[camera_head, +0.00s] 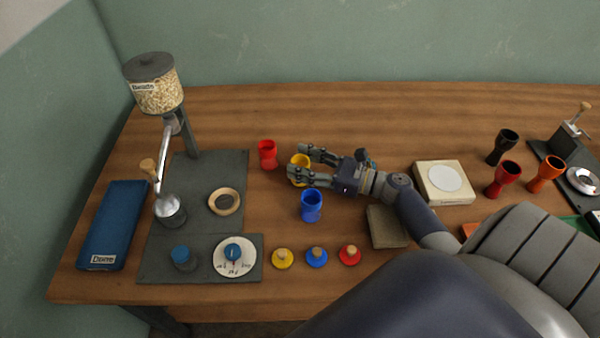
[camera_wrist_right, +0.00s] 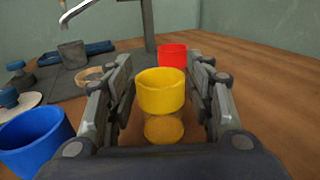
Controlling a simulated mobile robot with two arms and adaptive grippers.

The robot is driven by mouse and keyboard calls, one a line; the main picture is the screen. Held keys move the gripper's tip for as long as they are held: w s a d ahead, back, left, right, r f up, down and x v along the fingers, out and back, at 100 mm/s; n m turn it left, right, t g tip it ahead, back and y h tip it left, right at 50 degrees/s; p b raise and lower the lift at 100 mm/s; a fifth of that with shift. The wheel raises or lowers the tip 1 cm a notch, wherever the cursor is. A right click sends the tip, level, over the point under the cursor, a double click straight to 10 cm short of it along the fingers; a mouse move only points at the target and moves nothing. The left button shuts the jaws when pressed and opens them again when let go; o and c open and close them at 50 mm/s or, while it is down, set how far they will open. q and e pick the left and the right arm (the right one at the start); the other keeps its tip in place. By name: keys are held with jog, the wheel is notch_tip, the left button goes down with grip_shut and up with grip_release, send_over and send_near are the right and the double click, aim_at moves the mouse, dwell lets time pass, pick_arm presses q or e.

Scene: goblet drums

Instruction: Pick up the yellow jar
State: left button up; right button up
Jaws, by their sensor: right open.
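The yellow jar (camera_head: 299,168) is goblet-shaped and stands upright on the wooden table. My right gripper (camera_head: 303,163) is open, with its two fingers on either side of the jar. In the right wrist view the yellow jar (camera_wrist_right: 161,92) stands between the open fingers (camera_wrist_right: 162,95), with a gap visible on each side of its cup. In the head view the fingers partly hide the jar. My left gripper is not in view.
A red goblet (camera_head: 267,154) stands just beyond the jar, and a blue goblet (camera_head: 311,205) stands nearer. Yellow, blue and red lids (camera_head: 317,257) lie in front. A bead dispenser (camera_head: 155,85) stands on the left. Black, red and orange goblets (camera_head: 508,178) stand right.

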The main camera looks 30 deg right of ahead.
aim_at(293, 159)
jog(key=x, duration=0.5)
jog(key=shift+p, duration=0.4)
jog(key=shift+s+d, duration=0.1)
jog(key=c, duration=1.1)
